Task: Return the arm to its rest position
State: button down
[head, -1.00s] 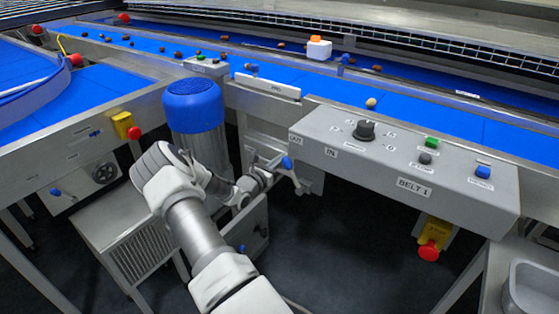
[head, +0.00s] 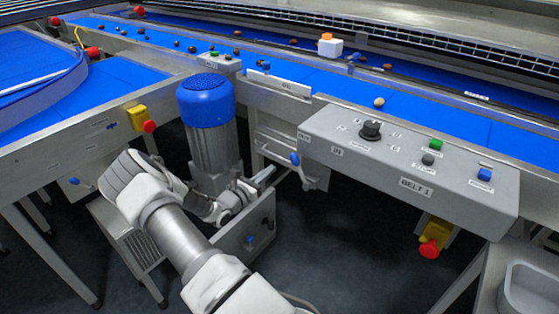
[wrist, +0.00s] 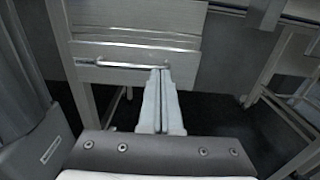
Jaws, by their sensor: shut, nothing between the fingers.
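My gripper (wrist: 160,75) shows in the wrist view with its two fingers together and nothing between them. It points toward a grey metal panel with a bar handle (wrist: 125,64); the fingertips overlap the handle's right end in the picture, and I cannot tell whether they touch it. In the head view my arm reaches up from the bottom and bends beside the blue-capped motor (head: 206,102). The gripper end there is small and partly hidden near the motor's base, left of the blue-tipped lever (head: 294,158).
A control box (head: 410,165) with a knob and buttons stands right of the arm. Yellow-and-red stop switches (head: 434,238) hang below it and at the left frame (head: 140,119). Blue belts (head: 330,85) carry scattered dates. A grey tray (head: 530,290) is at bottom right. Dark floor between is clear.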

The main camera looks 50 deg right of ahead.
jog(key=shift+s+a, duration=0.1)
jog(key=shift+a, duration=1.1)
jog(key=s+a+r+m+g+y, duration=0.4)
jog(key=s+a+r+m+y, duration=0.3)
jog(key=a+r+m, duration=0.5)
jog(key=s+a+r+m+t+y, duration=0.25)
jog(key=s+a+r+y, duration=0.2)
jog(key=a, duration=0.35)
jog(key=s+a+r+m+t+y, duration=0.25)
jog(key=s+a+r, duration=0.3)
jog(key=a, duration=0.35)
jog(key=s+a+r+m+t+y, duration=0.2)
jog(key=s+a+r+t+y, duration=0.15)
jog(key=a+r, duration=0.35)
notch_tip(320, 180, up, 18)
jog(key=a+p, duration=0.2)
jog(key=p, duration=1.6)
jog(key=shift+s+f, duration=0.2)
jog(key=shift+f, duration=0.05)
jog(key=shift+a+y, duration=0.1)
jog(key=shift+y, duration=0.15)
